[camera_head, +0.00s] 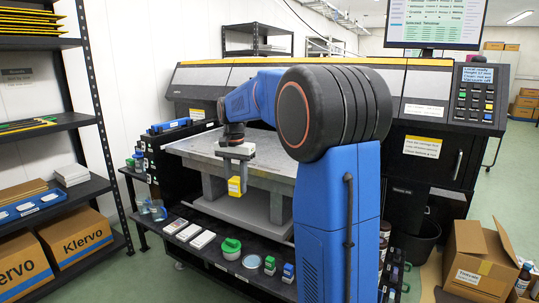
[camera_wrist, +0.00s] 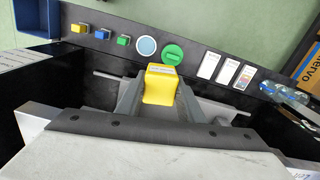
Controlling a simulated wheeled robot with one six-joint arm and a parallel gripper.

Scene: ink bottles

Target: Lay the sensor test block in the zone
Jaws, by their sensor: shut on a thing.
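My gripper (camera_head: 236,168) points down in front of the machine's grey flat bed and is shut on a yellow block, the sensor test block (camera_head: 235,187). The block hangs below the fingers, in the air near the bed's front edge. In the wrist view the yellow block (camera_wrist: 160,86) sits between the two grey fingers, with a pale label on its far edge. I cannot make out a clearly marked zone in either view.
The grey bed (camera_head: 265,165) looks bare. A low black shelf in front bears a green-lidded round item (camera_head: 231,247), a pale blue disc (camera_head: 252,262), white cards (camera_head: 202,240) and small green, blue and yellow blocks. An open carton (camera_head: 482,262) stands at right.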

